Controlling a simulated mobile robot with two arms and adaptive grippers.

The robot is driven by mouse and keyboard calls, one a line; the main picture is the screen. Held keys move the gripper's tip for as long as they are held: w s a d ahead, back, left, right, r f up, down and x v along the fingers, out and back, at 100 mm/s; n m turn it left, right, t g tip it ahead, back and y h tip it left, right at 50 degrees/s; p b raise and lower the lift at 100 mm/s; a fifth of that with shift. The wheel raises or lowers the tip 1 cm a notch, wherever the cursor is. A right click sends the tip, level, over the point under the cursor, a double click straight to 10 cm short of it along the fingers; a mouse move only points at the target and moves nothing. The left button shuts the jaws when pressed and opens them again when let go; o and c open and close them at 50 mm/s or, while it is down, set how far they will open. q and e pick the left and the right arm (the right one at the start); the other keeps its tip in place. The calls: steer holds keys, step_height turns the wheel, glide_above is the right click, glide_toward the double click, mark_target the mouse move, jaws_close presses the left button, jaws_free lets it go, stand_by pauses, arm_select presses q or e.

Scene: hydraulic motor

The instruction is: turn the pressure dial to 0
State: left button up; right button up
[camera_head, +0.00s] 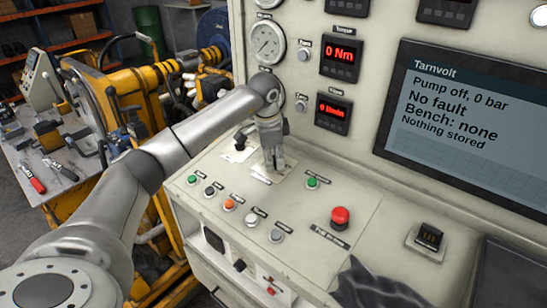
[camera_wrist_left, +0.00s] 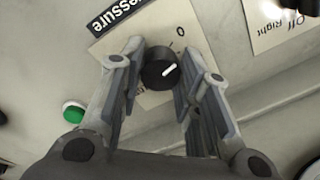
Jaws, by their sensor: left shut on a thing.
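The pressure dial (camera_wrist_left: 160,72) is a round black knob with a white pointer line, on a pale plate in the left wrist view. Its pointer is aimed to the right and slightly up in that view, not directly at the printed 0 (camera_wrist_left: 180,31). My left gripper (camera_wrist_left: 158,82) is shut on the dial, with one finger on each side of it. In the head view my left gripper (camera_head: 272,165) reaches down onto the sloping panel and hides the dial. My right gripper is not in view.
The display (camera_head: 465,120) reads "Pump off, 0 bar" and "No fault". A red mushroom button (camera_head: 340,216) and several small buttons sit nearby on the panel. A black knob (camera_head: 240,140) is just left of my gripper. A dark crumpled thing (camera_head: 375,285) lies at the front edge.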

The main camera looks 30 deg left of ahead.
arm_select(q)
steer(key=shift+a+r+n, duration=0.1)
steer(key=shift+r+n, duration=0.05)
steer(key=shift+n, duration=1.45)
steer(key=o, duration=1)
steer(key=shift+r, duration=0.2)
steer(key=v, duration=1.1)
steer(key=shift+r, duration=0.2)
